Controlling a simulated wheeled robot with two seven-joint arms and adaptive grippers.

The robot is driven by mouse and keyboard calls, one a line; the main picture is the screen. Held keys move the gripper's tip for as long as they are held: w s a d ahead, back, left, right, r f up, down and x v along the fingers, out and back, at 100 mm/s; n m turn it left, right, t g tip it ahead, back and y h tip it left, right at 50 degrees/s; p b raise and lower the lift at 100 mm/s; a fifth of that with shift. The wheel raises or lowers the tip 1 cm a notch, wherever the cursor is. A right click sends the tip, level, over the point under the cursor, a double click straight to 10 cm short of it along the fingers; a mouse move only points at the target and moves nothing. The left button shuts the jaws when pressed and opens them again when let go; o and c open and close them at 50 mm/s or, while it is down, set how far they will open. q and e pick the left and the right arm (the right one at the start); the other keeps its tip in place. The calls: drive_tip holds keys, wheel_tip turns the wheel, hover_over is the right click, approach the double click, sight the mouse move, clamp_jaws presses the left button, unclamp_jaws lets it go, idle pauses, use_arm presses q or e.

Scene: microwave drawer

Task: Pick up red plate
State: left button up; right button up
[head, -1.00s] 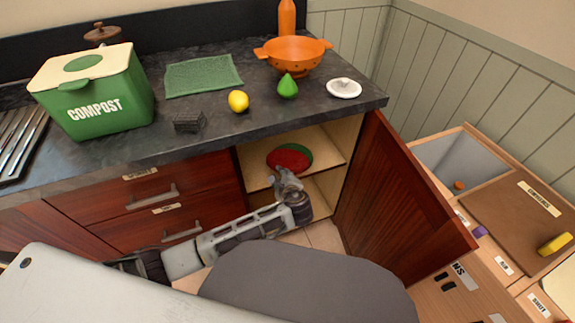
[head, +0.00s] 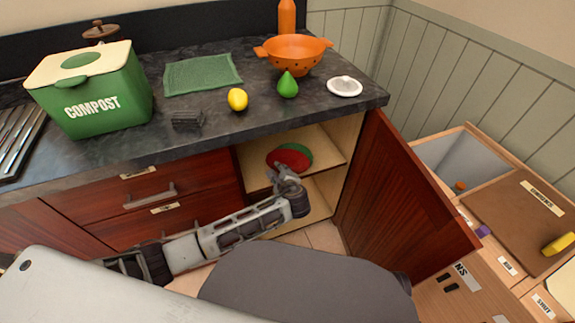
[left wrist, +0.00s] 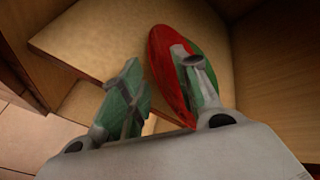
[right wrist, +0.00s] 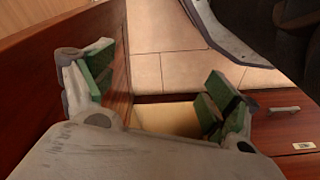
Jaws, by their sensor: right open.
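The red plate (head: 289,160) lies on the cabinet shelf, overlapping a green plate (head: 306,152). In the left wrist view the red plate (left wrist: 163,65) shows its rim between the finger pads, close beside the right-hand finger, which covers part of it. My left gripper (head: 287,176) is at the front edge of the shelf, by the plate's near rim. Its fingers (left wrist: 160,90) are apart, and the left-hand one is clear of the plate. My right gripper (right wrist: 155,90) is open and empty, near a dark red wooden panel; it is not seen in the head view.
The open cabinet door (head: 405,190) stands to the right of the opening. The counter (head: 215,120) above holds a compost bin (head: 92,92), lemon (head: 237,99), green pear-shaped item (head: 288,86), orange colander (head: 294,54) and white lid (head: 344,87). Drawers (head: 150,195) are to the left.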

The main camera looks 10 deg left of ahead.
use_arm(q)
drive_tip(key=shift+x, duration=1.15)
drive_tip(key=shift+c, duration=0.3)
clamp_jaws()
